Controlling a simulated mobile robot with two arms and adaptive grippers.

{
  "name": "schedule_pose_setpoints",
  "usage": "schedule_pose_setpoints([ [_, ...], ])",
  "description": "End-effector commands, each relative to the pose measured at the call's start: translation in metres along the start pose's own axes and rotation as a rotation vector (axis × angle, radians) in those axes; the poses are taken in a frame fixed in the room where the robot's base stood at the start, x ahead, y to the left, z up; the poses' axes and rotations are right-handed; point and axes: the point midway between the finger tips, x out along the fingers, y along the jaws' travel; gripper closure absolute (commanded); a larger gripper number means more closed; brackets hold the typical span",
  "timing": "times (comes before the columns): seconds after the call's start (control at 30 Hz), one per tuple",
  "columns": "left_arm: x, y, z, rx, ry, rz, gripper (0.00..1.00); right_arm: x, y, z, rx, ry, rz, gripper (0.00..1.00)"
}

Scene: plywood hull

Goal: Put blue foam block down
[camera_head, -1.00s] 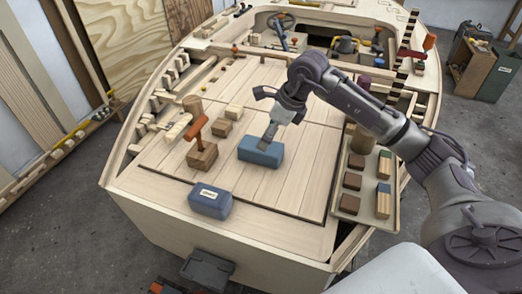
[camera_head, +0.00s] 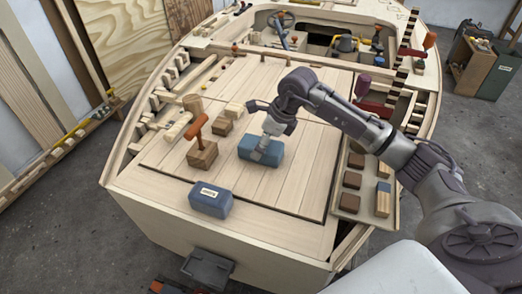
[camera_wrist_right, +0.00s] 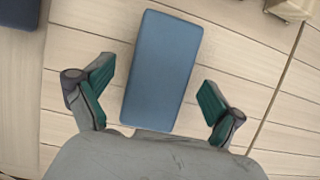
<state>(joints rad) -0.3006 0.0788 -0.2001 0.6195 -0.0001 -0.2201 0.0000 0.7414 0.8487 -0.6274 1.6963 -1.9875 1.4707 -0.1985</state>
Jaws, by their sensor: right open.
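The blue foam block (camera_head: 273,153) lies flat on the planked deck (camera_head: 290,185) of the plywood hull. It also shows in the right wrist view (camera_wrist_right: 162,70), lengthwise, with its near end between and just ahead of the fingers. In the right wrist view the green-padded fingers (camera_wrist_right: 155,95) are spread wide, with a gap on both sides of the block, and hold nothing. My left gripper does not show.
A labelled dark blue block (camera_head: 210,199) lies near the hull's front edge. A wooden block with an orange-handled tool (camera_head: 201,150) stands to the left. A tray (camera_head: 347,203) of several small blocks is at right. Deck planks in front of the foam block are clear.

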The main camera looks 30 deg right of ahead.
Motion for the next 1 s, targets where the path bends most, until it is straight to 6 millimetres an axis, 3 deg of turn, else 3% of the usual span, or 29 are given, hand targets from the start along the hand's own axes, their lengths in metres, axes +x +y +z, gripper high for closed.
schedule_pose_setpoints([
  [0.33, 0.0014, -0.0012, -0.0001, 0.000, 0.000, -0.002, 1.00, 0.0011, 0.0000, -0.0004, 0.000, 0.000, 0.000, 0.06],
  [0.7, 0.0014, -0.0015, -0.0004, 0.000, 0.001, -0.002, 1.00, 0.0011, 0.0000, -0.0005, 0.000, 0.000, 0.000, 0.66],
  [0.77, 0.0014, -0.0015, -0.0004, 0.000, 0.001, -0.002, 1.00, 0.0010, 0.0000, -0.0004, 0.000, 0.000, 0.000, 0.71],
  [1.0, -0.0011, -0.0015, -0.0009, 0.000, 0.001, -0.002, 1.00, -0.0010, 0.0001, 0.0005, 0.000, 0.000, 0.000, 0.71],
])
